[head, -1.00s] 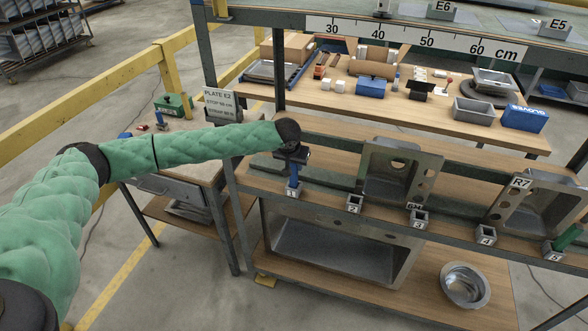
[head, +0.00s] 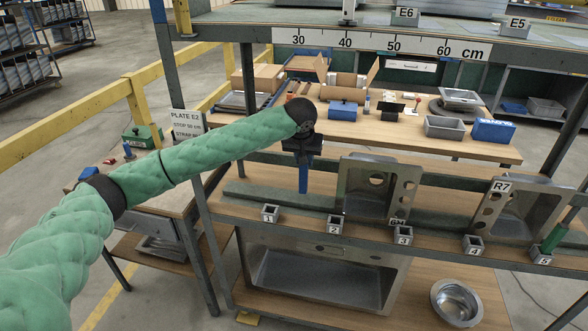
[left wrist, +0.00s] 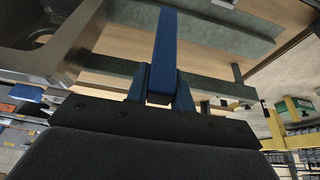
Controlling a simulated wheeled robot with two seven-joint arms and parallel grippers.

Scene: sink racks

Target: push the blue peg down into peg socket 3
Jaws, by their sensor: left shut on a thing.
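The blue peg (head: 303,178) hangs upright below my left gripper (head: 303,160), which is shut on its upper end. It also shows in the left wrist view (left wrist: 166,50), between the two fingers (left wrist: 160,88). In the head view the peg's lower end appears above and behind the row of sockets, between socket 1 (head: 270,213) and socket 2 (head: 334,228) across the picture. Peg socket 3 (head: 403,236) is a small grey block on the shelf's front edge, right of the peg, and looks empty. My right gripper is not in view.
Steel sinks (head: 378,189) stand behind the sockets. The ruler beam (head: 380,44) crosses above.

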